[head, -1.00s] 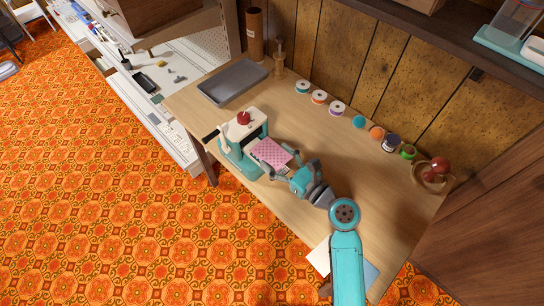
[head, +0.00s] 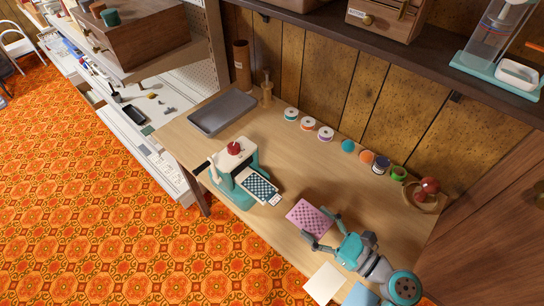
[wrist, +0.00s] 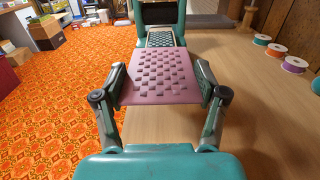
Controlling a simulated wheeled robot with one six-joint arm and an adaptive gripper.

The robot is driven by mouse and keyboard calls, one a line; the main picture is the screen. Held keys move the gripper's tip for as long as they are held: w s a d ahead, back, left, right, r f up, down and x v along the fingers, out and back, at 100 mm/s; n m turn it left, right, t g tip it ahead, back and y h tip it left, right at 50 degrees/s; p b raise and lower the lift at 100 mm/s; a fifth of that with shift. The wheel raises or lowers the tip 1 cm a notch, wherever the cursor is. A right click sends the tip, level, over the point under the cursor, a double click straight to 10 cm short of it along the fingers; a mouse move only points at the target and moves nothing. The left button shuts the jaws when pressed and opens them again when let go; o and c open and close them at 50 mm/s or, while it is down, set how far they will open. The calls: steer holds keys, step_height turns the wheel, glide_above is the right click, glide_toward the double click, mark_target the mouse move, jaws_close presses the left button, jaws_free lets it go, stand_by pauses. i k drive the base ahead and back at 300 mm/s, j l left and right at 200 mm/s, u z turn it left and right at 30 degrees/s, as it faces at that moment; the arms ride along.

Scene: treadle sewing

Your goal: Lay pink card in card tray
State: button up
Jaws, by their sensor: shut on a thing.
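The pink card (head: 308,217), patterned with small rectangles, is held by its edges in my gripper (head: 322,231), above the wooden table. In the wrist view the pink card (wrist: 160,76) lies flat between the two fingers of my gripper (wrist: 160,88), one at each side. The grey card tray (head: 222,112) lies at the back left of the table and looks empty. The teal and cream machine (head: 234,160) with a red knob stands between the tray and my gripper.
Several thread spools (head: 326,134) line the back of the table. A wooden peg stand (head: 266,90) is beside the tray. A cream sheet (head: 323,283) and a blue sheet (head: 361,295) lie near the front edge. A red darning mushroom (head: 427,187) is at right. The middle of the table is clear.

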mark_target(228, 113)
steer(key=z, duration=2.4)
steer(key=k+j+z, duration=0.2)
steer(key=z, duration=0.2)
steer(key=k+j+z, duration=0.1)
steer(key=k+z, duration=0.6)
steer(key=z, duration=0.15)
steer(key=k+j+z, duration=0.1)
steer(key=k+z, duration=0.2)
steer(key=k, duration=0.45)
steer(key=k+l+z, duration=0.1)
steer(key=k+z, duration=0.15)
steer(key=k, duration=0.55)
steer(key=k+j, duration=0.1)
steer(key=k, duration=1.45)
steer(key=k+u, duration=0.45)
steer(key=u, duration=0.25)
steer(key=k+j+u, duration=0.15)
steer(key=u, duration=0.2)
steer(key=k+u, duration=0.1)
steer(key=u, duration=1.2)
